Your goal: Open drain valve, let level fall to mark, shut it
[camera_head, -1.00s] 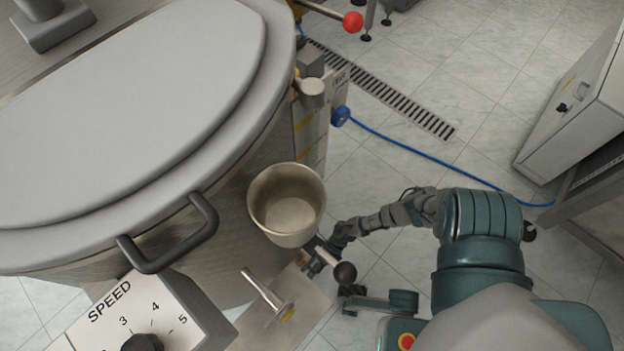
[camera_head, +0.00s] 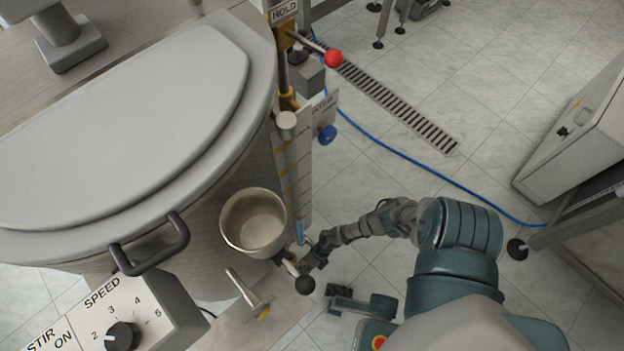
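A lever with a black ball end (camera_head: 305,285) sticks out low beside the tank (camera_head: 200,265), below a beige bucket-like cup (camera_head: 254,222). It looks like the drain valve's handle. My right gripper (camera_head: 308,262) is at this lever, right beside its rod. The fingers are small and dark, so I cannot tell whether they grip it. A pale upright panel with yellow marks (camera_head: 294,180) stands against the tank. A small blue piece (camera_head: 300,232) shows near its bottom. No liquid level is readable. My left gripper is not in view.
A red-ball lever (camera_head: 333,58) stands by a HOLD sign (camera_head: 284,12). A blue hose (camera_head: 420,164) crosses the tiled floor past a drain grate (camera_head: 400,108). A control box with a SPEED knob (camera_head: 123,336) is at the lower left. A grey cabinet (camera_head: 575,125) stands right.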

